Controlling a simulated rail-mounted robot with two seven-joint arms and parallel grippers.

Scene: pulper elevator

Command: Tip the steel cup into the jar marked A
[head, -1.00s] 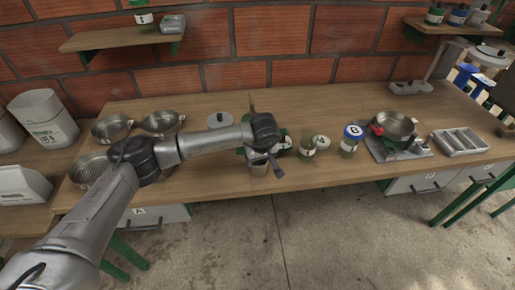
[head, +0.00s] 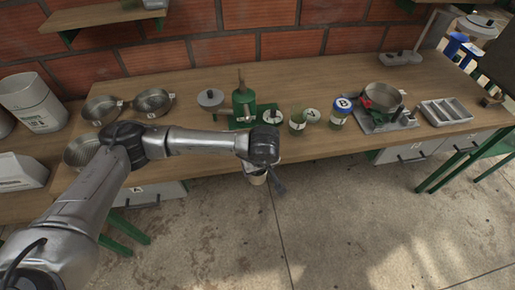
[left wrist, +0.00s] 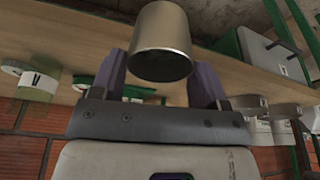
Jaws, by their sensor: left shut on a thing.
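My left gripper (head: 262,173) is shut on the steel cup (head: 257,179) and holds it in front of the bench's front edge, over the floor. In the left wrist view the cup (left wrist: 163,42) sits between the two dark fingers (left wrist: 160,80), with one round, dark end showing. Its contents cannot be seen. That view is upside down; a jar (left wrist: 38,82) with an inverted A on its white label stands at its left, apart from the cup. In the head view an open-topped greenish jar (head: 297,122) stands right of my gripper, its label unreadable. My right gripper is out of view.
A blue-lidded jar marked B (head: 341,111) stands right of the greenish jar, with a round lid (head: 312,116) between them. A green device (head: 244,103) stands behind my gripper. Right are a pan on a scale (head: 384,97) and a divided tray (head: 446,112). Pans (head: 152,101) are left.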

